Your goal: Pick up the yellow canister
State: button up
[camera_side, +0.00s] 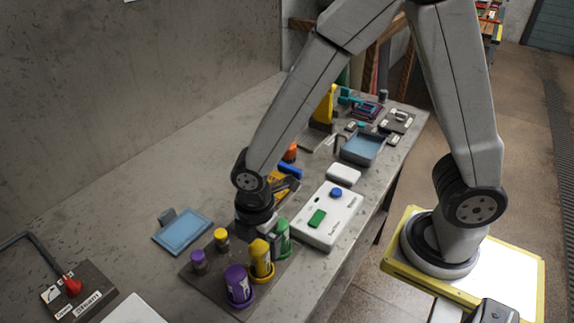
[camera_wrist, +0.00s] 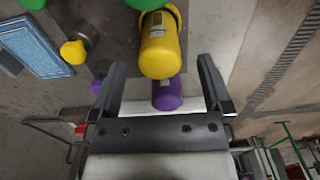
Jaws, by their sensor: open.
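The large yellow canister (camera_side: 261,260) stands upright in a yellow ring holder on a dark board (camera_side: 207,285). In the wrist view the yellow canister (camera_wrist: 160,48) appears between and just beyond my fingertips. My gripper (camera_wrist: 160,64) is open, with one finger on each side of its line of view and nothing held. In the side view my gripper (camera_side: 266,232) is close behind the canister's top; its fingers are mostly hidden there. I cannot tell whether a finger touches the canister.
A large purple canister (camera_side: 238,284) and a green canister (camera_side: 283,240) flank the yellow one closely. Small yellow (camera_side: 221,239) and purple (camera_side: 198,261) pieces stand to the left. A white box (camera_side: 327,216) with buttons lies right. A blue tray (camera_side: 183,231) lies left.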

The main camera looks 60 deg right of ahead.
jog(key=shift+a+f, duration=0.1)
jog(key=shift+f, duration=2.2)
grip_shut()
jog(key=shift+r, duration=0.2)
jog(key=shift+r, duration=4.85)
